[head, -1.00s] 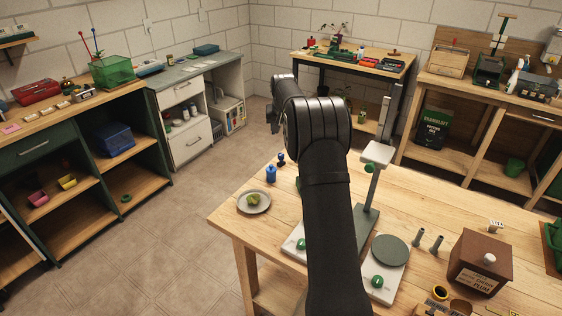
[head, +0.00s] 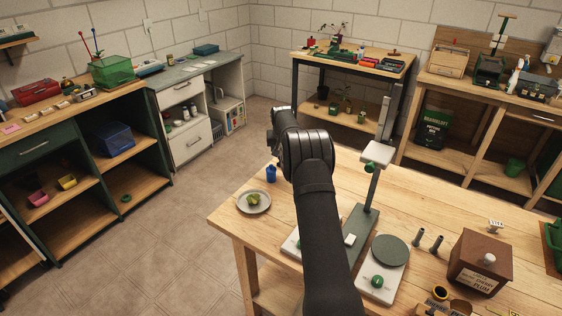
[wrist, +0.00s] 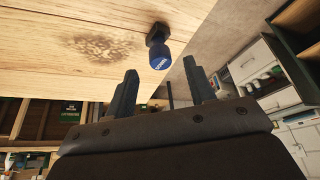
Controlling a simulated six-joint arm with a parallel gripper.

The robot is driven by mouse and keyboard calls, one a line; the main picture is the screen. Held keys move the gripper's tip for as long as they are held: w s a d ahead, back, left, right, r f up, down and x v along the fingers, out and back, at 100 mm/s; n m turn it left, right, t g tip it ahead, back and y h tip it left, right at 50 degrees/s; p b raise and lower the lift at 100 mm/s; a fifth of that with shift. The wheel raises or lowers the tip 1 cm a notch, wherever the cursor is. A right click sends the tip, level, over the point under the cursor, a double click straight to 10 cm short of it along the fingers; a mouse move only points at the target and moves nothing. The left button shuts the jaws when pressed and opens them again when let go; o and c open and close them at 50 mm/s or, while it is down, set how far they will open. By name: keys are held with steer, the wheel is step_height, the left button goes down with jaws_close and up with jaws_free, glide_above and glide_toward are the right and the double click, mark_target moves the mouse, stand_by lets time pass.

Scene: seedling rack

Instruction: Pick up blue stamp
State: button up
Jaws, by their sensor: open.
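The blue stamp (wrist: 158,60) shows in the wrist view, with a dark base on the wooden table (wrist: 60,50) and a rounded blue top with pale lettering. That view is turned upside down. My gripper (wrist: 159,70) is open and empty, its two dark fingers apart. In the picture the stamp's blue top lies between and just above the fingertips, without visible contact. In the head view my arm hides most of the gripper. A blue cylinder (head: 271,174) stands left of the arm there; I cannot tell whether it is the stamp.
A grey plate (head: 262,209) with a green item lies near the table's left edge. A stand with a tall post (head: 373,190) and a round-topped scale (head: 388,250) stand right of my arm. A brown box (head: 480,262) is further right.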

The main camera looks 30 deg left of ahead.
steer(key=shift+x, duration=1.8)
steer(key=shift+s, duration=0.15)
steer(key=shift+c, duration=0.4)
steer(key=c, duration=1)
